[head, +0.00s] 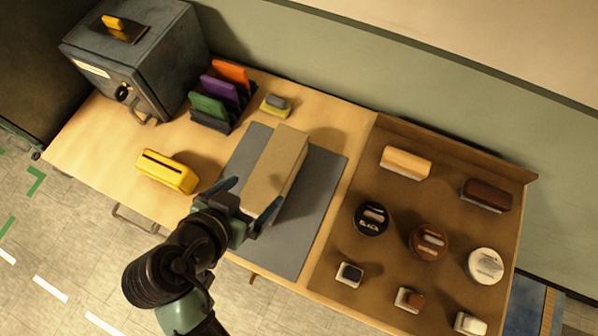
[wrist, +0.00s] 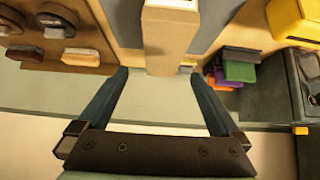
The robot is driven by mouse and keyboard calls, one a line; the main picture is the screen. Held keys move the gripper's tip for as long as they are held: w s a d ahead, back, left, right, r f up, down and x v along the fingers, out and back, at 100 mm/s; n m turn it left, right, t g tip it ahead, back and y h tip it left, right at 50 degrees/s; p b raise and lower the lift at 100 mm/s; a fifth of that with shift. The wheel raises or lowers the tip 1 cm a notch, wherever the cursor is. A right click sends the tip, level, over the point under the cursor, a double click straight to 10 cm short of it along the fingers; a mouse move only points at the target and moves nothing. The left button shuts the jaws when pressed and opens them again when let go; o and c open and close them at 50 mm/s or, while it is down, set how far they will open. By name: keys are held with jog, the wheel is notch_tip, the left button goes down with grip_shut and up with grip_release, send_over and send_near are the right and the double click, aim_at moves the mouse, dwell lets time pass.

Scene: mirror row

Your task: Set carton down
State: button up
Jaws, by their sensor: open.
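The carton (head: 278,168) is a plain tan, long box on the grey mat (head: 312,203) on the table. It also shows in the wrist view (wrist: 168,42), between the fingertips, with a gap on each side. My gripper (head: 252,208) is open at the carton's near end, one finger to each side. The fingers also show in the wrist view (wrist: 160,75), spread wide and holding nothing. My gripper hides part of the carton's near end and the mat beside it.
Left of the mat are a yellow slotted box (head: 168,172), a rack of coloured folders (head: 221,98) and a grey metal box (head: 135,55). A small yellow-grey block (head: 276,105) lies behind. Right, a brown tray (head: 400,235) holds brushes, round tins and small blocks.

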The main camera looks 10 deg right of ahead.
aim_at(272, 172)
jog(key=x, duration=0.3)
jog(key=p+x, duration=0.1)
jog(key=x, duration=0.3)
jog(key=shift+w+a+r, duration=0.1)
jog(key=shift+w+a, duration=0.05)
jog(key=shift+a, duration=0.1)
jog(key=shift+p+x, duration=0.8)
jog(key=shift+x, duration=2.15)
jog(key=shift+w+r, duration=0.1)
jog(key=shift+w, duration=0.1)
